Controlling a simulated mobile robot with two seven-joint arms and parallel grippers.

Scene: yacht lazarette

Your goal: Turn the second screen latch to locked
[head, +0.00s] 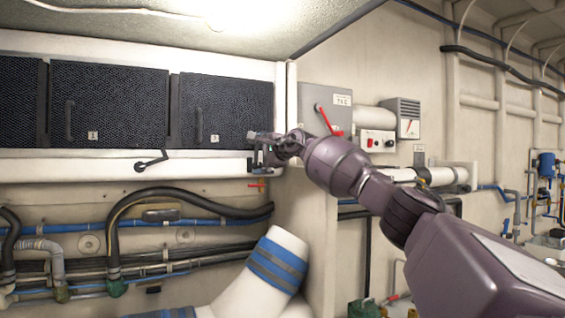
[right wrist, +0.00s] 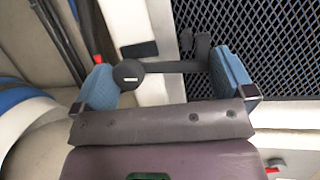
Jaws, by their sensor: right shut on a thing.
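My right gripper (head: 268,150) is at the right end of the white rail, below the lower right corner of the right screen panel (head: 226,112). The right wrist view shows its two blue fingers (right wrist: 165,78) on either side of a dark latch handle (right wrist: 175,67) with a round knob. The gripper is shut on this latch, which my gripper mostly hides in the head view. Another black latch (head: 151,161) sits on the rail to the left, its arm slanting up to the right. My left gripper is not in view.
A middle screen panel (head: 108,105) stands beside the right one. A grey box (head: 325,108) with a red lever is just right of my gripper. Black hoses (head: 160,193) and blue pipes run below the rail. A white duct (head: 268,268) with blue bands stands lower down.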

